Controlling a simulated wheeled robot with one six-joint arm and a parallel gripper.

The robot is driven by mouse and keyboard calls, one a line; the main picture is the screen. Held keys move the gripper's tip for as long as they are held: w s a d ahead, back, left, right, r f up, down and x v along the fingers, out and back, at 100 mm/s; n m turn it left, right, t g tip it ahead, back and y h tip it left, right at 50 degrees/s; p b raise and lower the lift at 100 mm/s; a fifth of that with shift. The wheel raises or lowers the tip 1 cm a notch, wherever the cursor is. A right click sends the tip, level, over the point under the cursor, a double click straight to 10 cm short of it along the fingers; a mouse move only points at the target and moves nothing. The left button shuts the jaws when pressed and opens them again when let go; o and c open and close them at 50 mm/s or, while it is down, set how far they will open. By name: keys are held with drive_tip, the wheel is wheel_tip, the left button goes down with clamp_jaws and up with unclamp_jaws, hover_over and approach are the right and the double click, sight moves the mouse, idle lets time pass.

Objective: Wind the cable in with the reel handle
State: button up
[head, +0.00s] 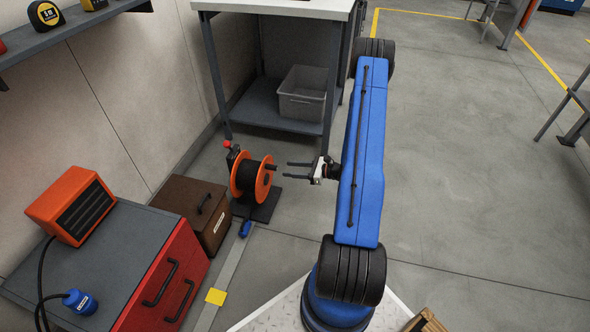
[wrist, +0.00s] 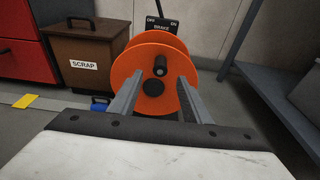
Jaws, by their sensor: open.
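An orange cable reel (head: 254,177) with dark cable stands on a black base on the floor, left of my gripper in the head view. In the wrist view the reel (wrist: 133,72) faces me, and its black handle (wrist: 160,66) sticks out towards me above the dark hub. My gripper (head: 287,170) is open and empty, its two fingers pointing at the reel. In the wrist view the fingers (wrist: 155,85) lie on either side of and below the handle, apart from it. A blue plug (head: 246,228) lies at the foot of the reel.
A brown scrap box (head: 192,210) and a red drawer cabinet (head: 168,262) stand left of the reel. A brake lever with a red knob (head: 228,144) is behind it; its plate (wrist: 160,26) reads OFF and ON. A workbench (head: 270,100) stands behind.

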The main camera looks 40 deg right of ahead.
sight(274, 168)
drive_tip(key=shift+x, duration=4.4)
drive_tip(key=c, duration=1)
drive_tip(key=shift+c, duration=0.2)
